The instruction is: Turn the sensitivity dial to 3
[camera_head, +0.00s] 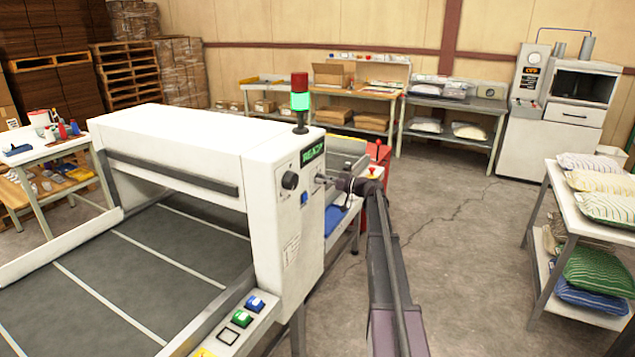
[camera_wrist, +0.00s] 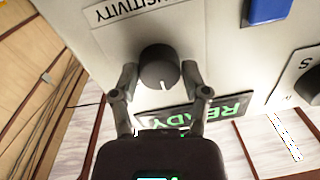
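The sensitivity dial (camera_wrist: 158,62) is a round dark knob on the machine's pale panel, under an upside-down label (camera_wrist: 143,12) ending in "SITIVITY" in the wrist view. A short white mark on its edge points down in that picture. No scale numbers are readable. My gripper (camera_wrist: 160,72) has one finger on each side of the dial, with small gaps showing between fingers and knob. In the head view my gripper (camera_head: 325,180) is at the panel's right side and hides the dial.
A green READY display (camera_head: 312,152) is above, with a second black knob (camera_head: 290,180) and a blue button (camera_head: 304,198) nearby. The white machine (camera_head: 200,150) carries a lit green signal tower (camera_head: 300,101). A shelf with pillows (camera_head: 590,225) stands right. Floor between is clear.

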